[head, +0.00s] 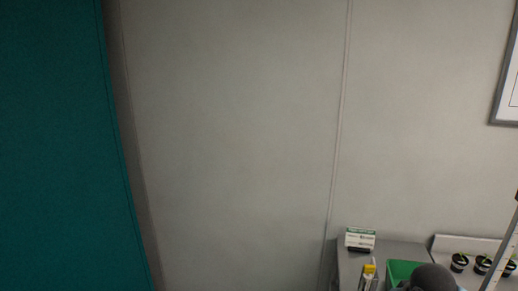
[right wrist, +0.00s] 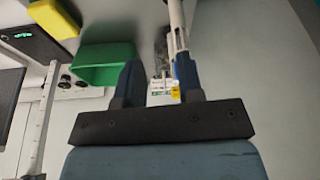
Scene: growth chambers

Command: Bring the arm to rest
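My right gripper (right wrist: 158,64) shows in the right wrist view. Its two dark fingers stand apart with nothing held between them. A white and green box and a small yellow item show in the background through the gap. In the head view a dark grey rounded part at the bottom right looks like my right arm; no gripper fingers are visible there. My left gripper and left arm are in neither view.
A teal panel (head: 60,150) stands left. A yellow bin (right wrist: 55,18) shows too.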

